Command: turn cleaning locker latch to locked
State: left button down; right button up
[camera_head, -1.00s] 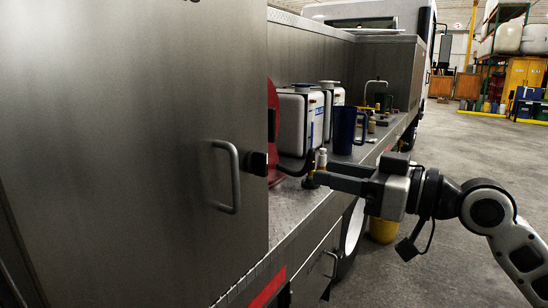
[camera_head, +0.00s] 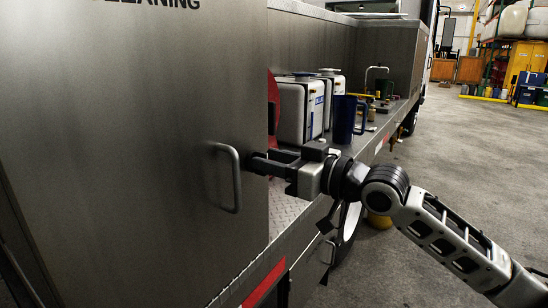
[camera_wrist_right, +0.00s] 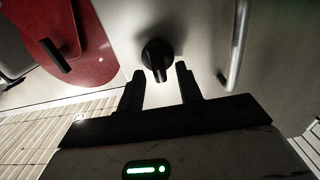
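The cleaning locker door (camera_head: 110,150) is a large grey metal panel at the left of the head view, with the word CLEANING near its top. It carries a bar handle (camera_head: 236,178). The latch (camera_wrist_right: 157,56) is a round black knob with a short lever, in the middle of the wrist view. My right gripper (camera_head: 262,162) is at the door's right edge, by the latch. In the wrist view, the right gripper (camera_wrist_right: 160,78) is open, its fingers on either side of the lever's end. In the head view the gripper hides most of the latch. My left gripper is not in view.
A metal counter (camera_head: 285,215) runs behind the door, bearing white containers (camera_head: 297,110) and a blue mug (camera_head: 345,118). A red object (camera_wrist_right: 80,45) is beside the door in the wrist view. The floor (camera_head: 470,160) at right is clear.

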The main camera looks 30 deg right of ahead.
grip_shut()
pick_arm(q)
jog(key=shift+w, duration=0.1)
pick_arm(e)
jog(key=shift+n, duration=0.3)
pick_arm(q)
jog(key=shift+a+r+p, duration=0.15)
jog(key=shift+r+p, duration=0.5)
jog(key=shift+p, duration=0.6)
pick_arm(e)
jog(key=n, duration=1.1)
jog(key=a+f+n, duration=0.1)
jog(key=n, duration=0.5)
jog(key=shift+s+f, duration=0.1)
jog(key=shift+s, duration=0.15)
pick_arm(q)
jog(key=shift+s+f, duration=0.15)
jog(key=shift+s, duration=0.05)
pick_arm(e)
jog(key=shift+n, duration=0.4)
